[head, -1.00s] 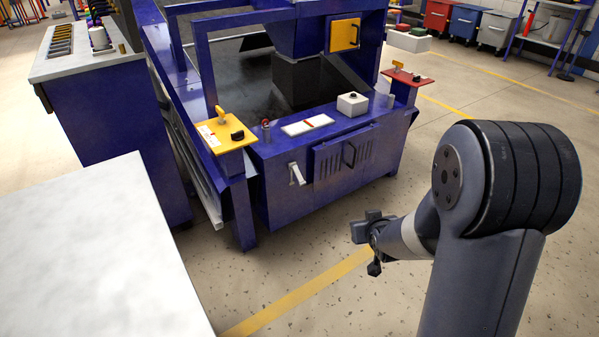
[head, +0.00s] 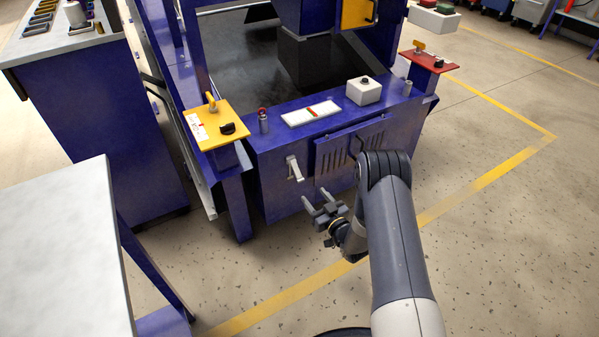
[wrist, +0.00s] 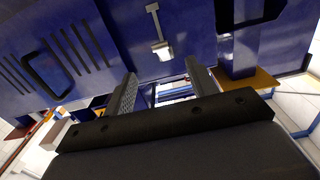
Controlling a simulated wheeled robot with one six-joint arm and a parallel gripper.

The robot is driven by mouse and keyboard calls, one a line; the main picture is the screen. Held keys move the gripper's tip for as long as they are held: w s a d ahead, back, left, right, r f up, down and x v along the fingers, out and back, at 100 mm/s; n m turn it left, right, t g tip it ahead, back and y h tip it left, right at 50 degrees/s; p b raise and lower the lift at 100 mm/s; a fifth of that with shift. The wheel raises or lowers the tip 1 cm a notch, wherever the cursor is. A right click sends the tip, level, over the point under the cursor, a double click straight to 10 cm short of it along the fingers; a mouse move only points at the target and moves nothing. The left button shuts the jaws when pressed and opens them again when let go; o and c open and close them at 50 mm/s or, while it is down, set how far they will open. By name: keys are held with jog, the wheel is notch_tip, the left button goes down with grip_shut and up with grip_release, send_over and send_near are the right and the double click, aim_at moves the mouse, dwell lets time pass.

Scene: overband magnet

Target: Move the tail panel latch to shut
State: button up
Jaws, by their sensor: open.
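The latch (head: 294,168) is a small pale metal lever on the blue front panel of the machine, left of a vented door (head: 333,150). In the wrist view the latch (wrist: 161,46) is a grey slot-like bar with a bright block at its lower end, just beyond and between my fingertips. My gripper (head: 316,197) is open and empty, below and a little right of the latch in the head view. In the wrist view its fingers (wrist: 160,74) point toward the blue panel and do not touch the latch.
A yellow control plate (head: 222,125) juts out left of the latch, and a red one (head: 430,61) is at the right. The vented door has a black handle. A white-topped table (head: 60,245) stands at the left. The floor in front is open.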

aim_at(301, 181)
jog(key=b+x, duration=0.3)
jog(key=x, duration=0.7)
jog(key=shift+w+a, duration=0.25)
jog(key=shift+a, duration=0.05)
jog(key=shift+c, duration=0.5)
grip_shut()
